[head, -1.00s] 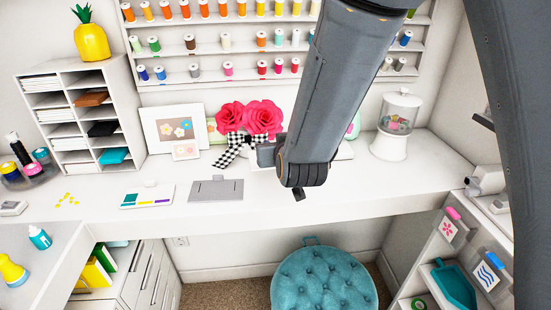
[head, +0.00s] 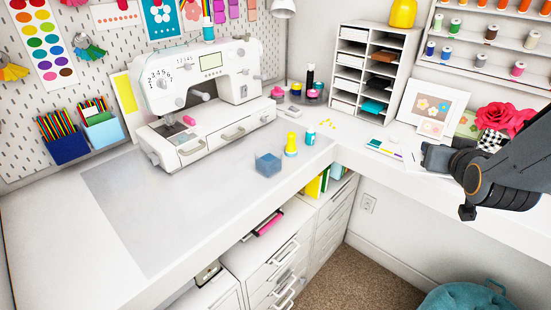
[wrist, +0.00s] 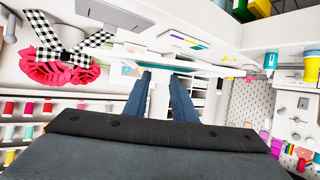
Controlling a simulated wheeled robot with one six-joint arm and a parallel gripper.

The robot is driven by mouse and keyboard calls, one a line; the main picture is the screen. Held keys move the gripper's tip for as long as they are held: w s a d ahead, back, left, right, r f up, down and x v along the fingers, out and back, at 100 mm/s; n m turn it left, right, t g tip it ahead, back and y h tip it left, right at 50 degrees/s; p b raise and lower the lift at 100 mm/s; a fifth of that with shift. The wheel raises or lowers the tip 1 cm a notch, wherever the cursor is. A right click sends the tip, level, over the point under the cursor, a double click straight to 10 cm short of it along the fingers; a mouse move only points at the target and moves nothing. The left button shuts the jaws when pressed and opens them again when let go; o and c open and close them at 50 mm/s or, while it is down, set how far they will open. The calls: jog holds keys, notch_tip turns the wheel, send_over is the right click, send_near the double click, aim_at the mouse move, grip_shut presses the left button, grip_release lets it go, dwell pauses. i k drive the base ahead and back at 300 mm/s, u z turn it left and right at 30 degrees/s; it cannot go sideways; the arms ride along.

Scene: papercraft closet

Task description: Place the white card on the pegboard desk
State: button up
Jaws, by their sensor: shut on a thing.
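My gripper (head: 430,157) is at the right of the head view, above the back desk. In the wrist view its two blue-grey fingers (wrist: 165,92) are closed on a narrow white piece, which I take to be the white card (wrist: 160,94). The card is seen nearly edge-on there. In the head view I cannot make it out clearly against the white desk. The pegboard desk (head: 50,235) is on the left, under the pegboard (head: 25,125), well away from my gripper.
A sewing machine (head: 200,90) stands at the back of the pegboard desk. A translucent blue box (head: 268,163), a yellow bottle (head: 291,144) and a teal bottle (head: 310,134) stand near its right side. A grey area (head: 140,205) at front is clear. A stool (head: 465,300) is at lower right.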

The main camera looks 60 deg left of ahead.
aim_at(75, 242)
jog(key=u, duration=0.5)
jog(key=k, duration=1.15)
jog(key=u, duration=0.75)
jog(key=i, duration=1)
jog(key=u, duration=0.85)
